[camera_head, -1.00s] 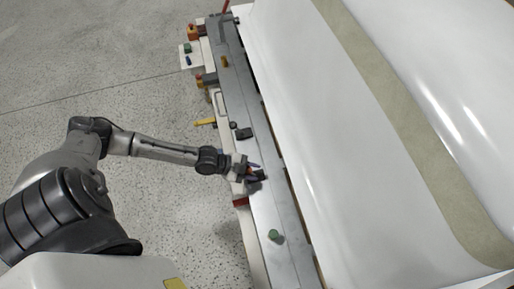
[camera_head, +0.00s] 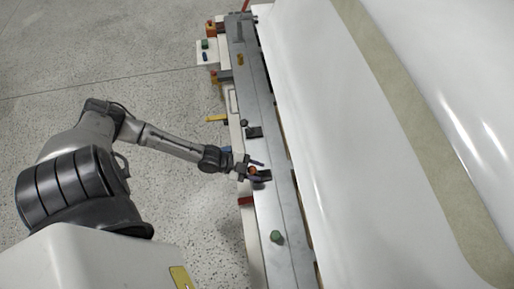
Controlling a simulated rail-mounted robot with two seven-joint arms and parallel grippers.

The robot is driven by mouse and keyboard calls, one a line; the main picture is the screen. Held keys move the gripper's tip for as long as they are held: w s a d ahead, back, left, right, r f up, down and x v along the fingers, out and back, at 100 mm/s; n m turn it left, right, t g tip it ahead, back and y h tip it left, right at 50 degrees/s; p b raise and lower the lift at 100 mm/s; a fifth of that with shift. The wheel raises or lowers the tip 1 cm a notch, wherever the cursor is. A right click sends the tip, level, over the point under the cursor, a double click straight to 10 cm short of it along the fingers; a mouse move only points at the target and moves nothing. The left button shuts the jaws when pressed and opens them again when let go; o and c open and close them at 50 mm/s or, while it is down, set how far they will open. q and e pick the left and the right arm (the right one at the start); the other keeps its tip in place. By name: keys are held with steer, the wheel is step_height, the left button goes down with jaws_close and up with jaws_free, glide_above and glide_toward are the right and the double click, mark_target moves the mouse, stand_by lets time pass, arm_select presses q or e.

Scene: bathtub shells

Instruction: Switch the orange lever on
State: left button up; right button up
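A small orange knob (camera_head: 252,171), which looks like the orange lever's end, shows on the grey metal rail (camera_head: 265,205) beside the white tub shell. My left gripper (camera_head: 260,170) reaches in from the left over the rail. Its two fingers look apart, one on the upper side and one on the lower side of the orange knob. I cannot tell if they touch it. The gripper hides the lever's base. My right gripper is not in view.
A green knob (camera_head: 277,237) stands on the rail below the gripper and a black block (camera_head: 254,132) above it. A yellow lever (camera_head: 216,119) sticks out left. A yellow knob (camera_head: 239,60) is farther up. The white shell (camera_head: 330,130) bounds the rail's right side; the left floor is clear.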

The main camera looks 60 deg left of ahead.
arm_select(q)
steer(key=o, duration=0.3)
steer(key=shift+r, duration=0.1)
steer(key=shift+d, duration=0.1)
steer(key=shift+s+a+r, duration=0.25)
steer(key=shift+a, duration=0.05)
steer(key=p+v, duration=0.4)
steer(key=v, duration=0.9)
steer(key=shift+f+p, duration=0.15)
steer(key=shift+p, duration=0.2)
